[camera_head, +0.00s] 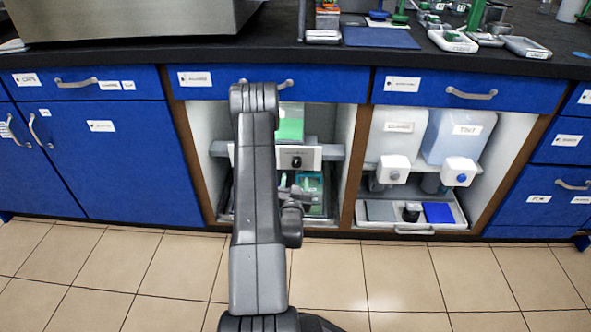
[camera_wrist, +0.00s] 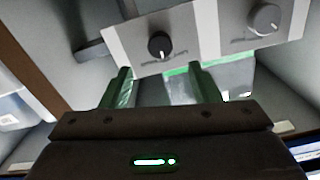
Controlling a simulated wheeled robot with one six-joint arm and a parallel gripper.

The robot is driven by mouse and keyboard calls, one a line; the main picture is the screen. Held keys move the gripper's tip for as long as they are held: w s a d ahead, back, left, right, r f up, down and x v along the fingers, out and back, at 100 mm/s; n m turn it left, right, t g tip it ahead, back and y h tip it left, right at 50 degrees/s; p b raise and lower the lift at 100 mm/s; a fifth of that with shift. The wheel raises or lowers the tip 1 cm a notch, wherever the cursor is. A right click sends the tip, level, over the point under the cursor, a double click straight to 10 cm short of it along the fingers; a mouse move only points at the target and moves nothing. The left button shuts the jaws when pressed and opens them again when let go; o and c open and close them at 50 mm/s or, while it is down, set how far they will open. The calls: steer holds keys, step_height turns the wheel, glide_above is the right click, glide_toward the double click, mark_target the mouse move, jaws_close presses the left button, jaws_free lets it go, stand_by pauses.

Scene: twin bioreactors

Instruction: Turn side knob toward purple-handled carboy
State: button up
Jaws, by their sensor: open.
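A pale control panel in the open cabinet bay carries a black knob (camera_head: 296,162); the same knob (camera_wrist: 160,45) shows in the wrist view. A grey knob (camera_wrist: 264,19) sits on the panel to its right there; my arm hides it in the head view. My gripper (camera_wrist: 160,72) is open and empty, its green fingers apart, below the black knob in the wrist picture. I cannot see it touching the knob. In the head view my arm mostly hides it. Two carboys (camera_head: 400,130) (camera_head: 460,132) stand in the bay to the right; I see no clear purple handle.
A brown divider (camera_head: 355,160) separates the two bays. A tray (camera_head: 375,225) with dark and blue items lies below the carboys. Green-topped items (camera_head: 308,190) sit under the panel. Blue drawers (camera_head: 270,82) and a black bench top are above. The tiled floor is clear.

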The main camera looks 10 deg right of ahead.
mark_target(296, 165)
steer(key=b+x, duration=0.1)
steer(key=x, duration=0.6)
steer(key=shift+w+d, duration=0.1)
steer(key=shift+w, duration=0.2)
steer(key=c, duration=1)
steer(key=shift+n, duration=0.3)
steer(key=n, duration=0.3)
steer(key=shift+n, duration=2.6)
steer(key=shift+f, duration=0.1)
